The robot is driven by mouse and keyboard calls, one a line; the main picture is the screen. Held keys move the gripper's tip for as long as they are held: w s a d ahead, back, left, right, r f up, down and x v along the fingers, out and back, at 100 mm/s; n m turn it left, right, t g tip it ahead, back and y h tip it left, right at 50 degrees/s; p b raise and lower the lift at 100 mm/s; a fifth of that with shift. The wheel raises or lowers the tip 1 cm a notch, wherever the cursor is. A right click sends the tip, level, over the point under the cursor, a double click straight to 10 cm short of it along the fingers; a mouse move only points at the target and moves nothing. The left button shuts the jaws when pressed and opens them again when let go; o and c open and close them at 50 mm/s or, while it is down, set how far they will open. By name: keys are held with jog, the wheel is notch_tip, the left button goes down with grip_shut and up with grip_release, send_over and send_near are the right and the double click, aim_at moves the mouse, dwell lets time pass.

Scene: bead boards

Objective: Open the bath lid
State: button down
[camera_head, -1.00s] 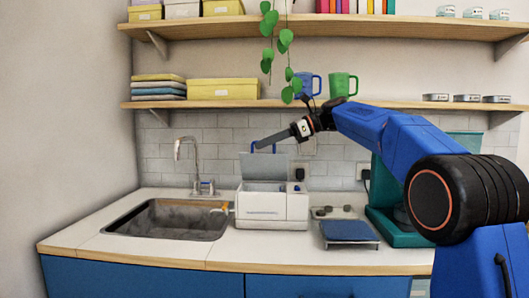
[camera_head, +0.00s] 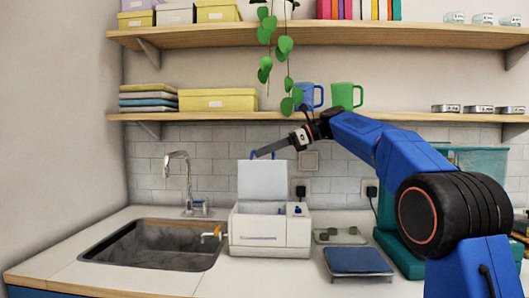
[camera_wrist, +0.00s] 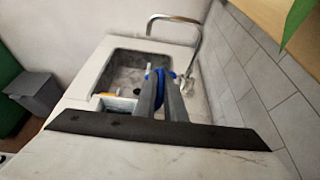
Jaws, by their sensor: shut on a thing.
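The bath is a white box (camera_head: 270,238) on the counter, right of the sink. Its pale lid (camera_head: 262,180) stands raised, close to upright, at the back of the box, and the top of the box is open. A blue handle (camera_head: 253,156) shows at the lid's upper edge. My gripper (camera_head: 257,154) is shut on this handle, reaching in from the right. In the wrist view my gripper fingers (camera_wrist: 161,98) are close together at the blue handle (camera_wrist: 158,74). The fingers partly hide the handle there.
A sink (camera_head: 150,246) with a curved tap (camera_head: 187,165) is at the left. A blue-topped scale (camera_head: 357,261) stands to the right of the bath, before a teal machine (camera_head: 392,243). A shelf (camera_head: 200,116) with mugs and a hanging plant (camera_head: 285,46) is above.

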jog(key=shift+w+f, duration=0.15)
jog(key=shift+f, duration=0.1)
jog(key=c, duration=1.9)
grip_release()
jog(key=shift+o, duration=0.2)
jog(key=v, duration=0.7)
jog(key=shift+d, duration=0.3)
jog(key=shift+r, duration=0.15)
